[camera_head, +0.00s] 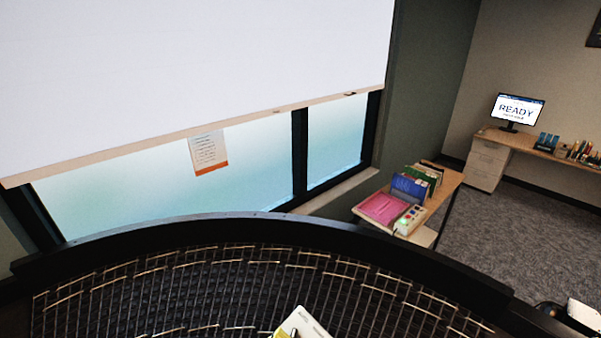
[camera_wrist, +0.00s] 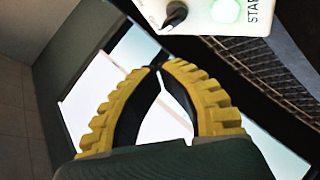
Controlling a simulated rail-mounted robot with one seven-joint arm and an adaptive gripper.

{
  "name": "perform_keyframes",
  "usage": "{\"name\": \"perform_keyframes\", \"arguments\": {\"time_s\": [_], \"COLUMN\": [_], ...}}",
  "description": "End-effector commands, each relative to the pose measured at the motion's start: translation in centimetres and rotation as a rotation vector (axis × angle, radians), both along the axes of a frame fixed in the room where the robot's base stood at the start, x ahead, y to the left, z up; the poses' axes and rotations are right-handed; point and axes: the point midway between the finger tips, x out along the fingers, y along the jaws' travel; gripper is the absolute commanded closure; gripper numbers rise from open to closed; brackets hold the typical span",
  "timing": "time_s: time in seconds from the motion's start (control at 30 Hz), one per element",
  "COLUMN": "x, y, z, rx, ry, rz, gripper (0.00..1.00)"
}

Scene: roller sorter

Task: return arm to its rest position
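My gripper (camera_wrist: 160,66) shows in the wrist view, with two ridged yellow fingers lined in black. The fingertips meet, and the bowed gap behind them holds nothing. Beyond the tips is a pale control box (camera_wrist: 215,28) with a black knob, a lit green button and the word START; it is apart from the fingers as far as I can tell. A white box with a dark part (camera_head: 305,325) is cut off at the bottom of the head view. My gripper is not recognizable in the head view.
A curved roller conveyor (camera_head: 230,290) with a dark rim fills the lower head view. Beyond it, a small table (camera_head: 447,185) holds a pink tray (camera_head: 382,208) and upright folders. A desk (camera_head: 540,150) with a READY monitor (camera_head: 517,110) stands far right. Carpet between is clear.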

Motion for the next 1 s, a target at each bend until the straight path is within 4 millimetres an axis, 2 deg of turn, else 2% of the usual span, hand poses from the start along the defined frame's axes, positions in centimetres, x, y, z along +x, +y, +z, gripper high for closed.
{"name": "perform_keyframes", "arguments": {"time_s": [0.03, 0.17, 0.27, 0.3, 0.37, 0.4, 0.47, 0.53, 0.6, 0.67, 0.73, 1.0], "x": [0.8, 1.7, 1.2, 0.6, -0.8, -2.1, -4.3, -6.6, -8.3, -9.2, -9.1, -9.1], "y": [-2.3, -8.3, -12.3, -13.6, -15.1, -15.8, -15.9, -14.8, -13.3, -12.5, -12.1, -12.1], "z": [1.2, 7.4, 13.5, 16.2, 20.6, 23.4, 27.3, 30.7, 32.6, 33.5, 33.7, 33.7], "rx": [0.011, 0.124, 0.276, 0.343, 0.451, 0.524, 0.628, 0.738, 0.83, 0.889, 0.942, 0.945], "ry": [-0.025, -0.174, -0.344, -0.424, -0.555, -0.641, -0.758, -0.851, -0.901, -0.921, -0.92, -0.92], "rz": [-0.048, -0.146, -0.179, -0.18, -0.16, -0.133, -0.071, 0.017, 0.101, 0.147, 0.164, 0.159], "gripper": [1.0, 1.0, 1.0, 1.0, 1.0, 1.0, 1.0, 1.0, 1.0, 1.0, 1.0, 1.0]}}
